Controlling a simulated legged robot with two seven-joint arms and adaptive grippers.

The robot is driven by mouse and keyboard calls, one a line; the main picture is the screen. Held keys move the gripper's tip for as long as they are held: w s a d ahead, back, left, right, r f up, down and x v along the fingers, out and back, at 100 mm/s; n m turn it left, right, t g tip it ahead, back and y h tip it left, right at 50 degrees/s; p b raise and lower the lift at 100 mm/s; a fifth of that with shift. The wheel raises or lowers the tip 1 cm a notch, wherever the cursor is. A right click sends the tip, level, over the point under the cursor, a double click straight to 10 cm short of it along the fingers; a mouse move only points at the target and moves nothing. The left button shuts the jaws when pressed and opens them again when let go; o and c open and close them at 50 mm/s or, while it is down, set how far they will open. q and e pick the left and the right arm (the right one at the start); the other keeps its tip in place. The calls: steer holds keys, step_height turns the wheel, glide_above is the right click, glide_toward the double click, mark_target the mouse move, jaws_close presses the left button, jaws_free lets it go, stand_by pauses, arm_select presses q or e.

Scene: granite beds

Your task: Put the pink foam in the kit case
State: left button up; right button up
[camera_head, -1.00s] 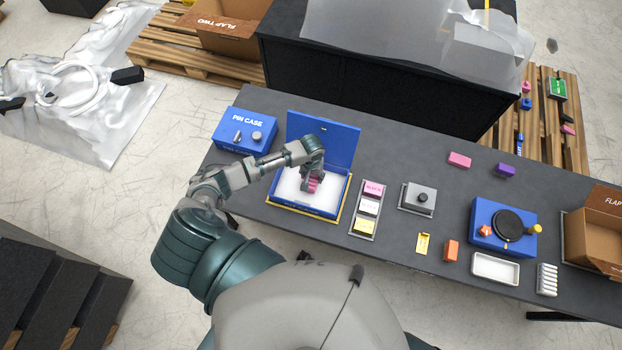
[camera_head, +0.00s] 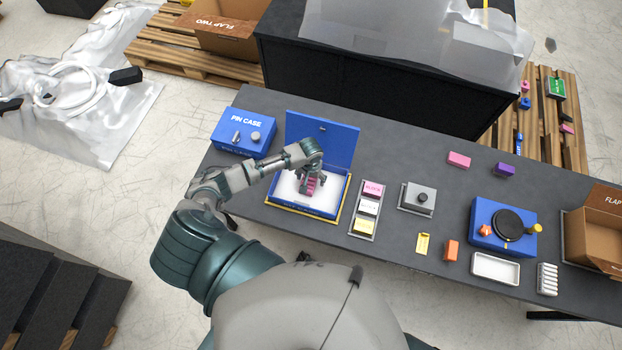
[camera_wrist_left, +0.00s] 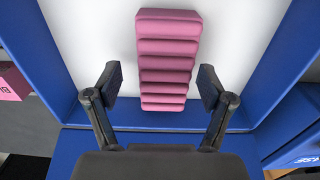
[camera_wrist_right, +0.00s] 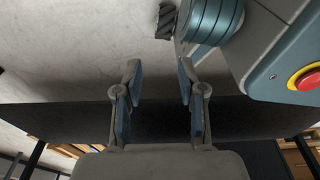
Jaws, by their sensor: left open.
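The kit case is an open blue box with a white inside and a raised blue lid (camera_head: 323,138); its front wall (camera_head: 300,207) shows in the head view. The ribbed pink foam (camera_wrist_left: 167,58) lies inside it on the white floor; in the head view the foam (camera_head: 311,185) is partly hidden under my gripper. My left gripper (camera_head: 312,178) is over the case, its fingers open on either side of the foam with gaps, as the left wrist view (camera_wrist_left: 158,85) shows. My right gripper (camera_wrist_right: 158,85) is open and empty, away from the case, below the table edge.
A blue pin case (camera_head: 246,130) stands left of the kit case. A tray of labelled blocks (camera_head: 368,208) stands close to its right. Further right are a grey block with a knob (camera_head: 417,198), a blue device (camera_head: 503,228) and a white tray (camera_head: 495,268). The back middle of the table is clear.

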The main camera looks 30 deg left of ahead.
mark_target(310, 178)
arm_select(q)
step_height(310, 178, up, 11)
steer(key=p, duration=0.2)
arm_select(e)
steer(key=s+d+f, duration=0.1)
steer(key=s+f, duration=0.1)
steer(key=s, duration=0.4)
steer(key=shift+s, duration=0.2)
arm_select(q)
steer(key=shift+a+f, duration=0.15)
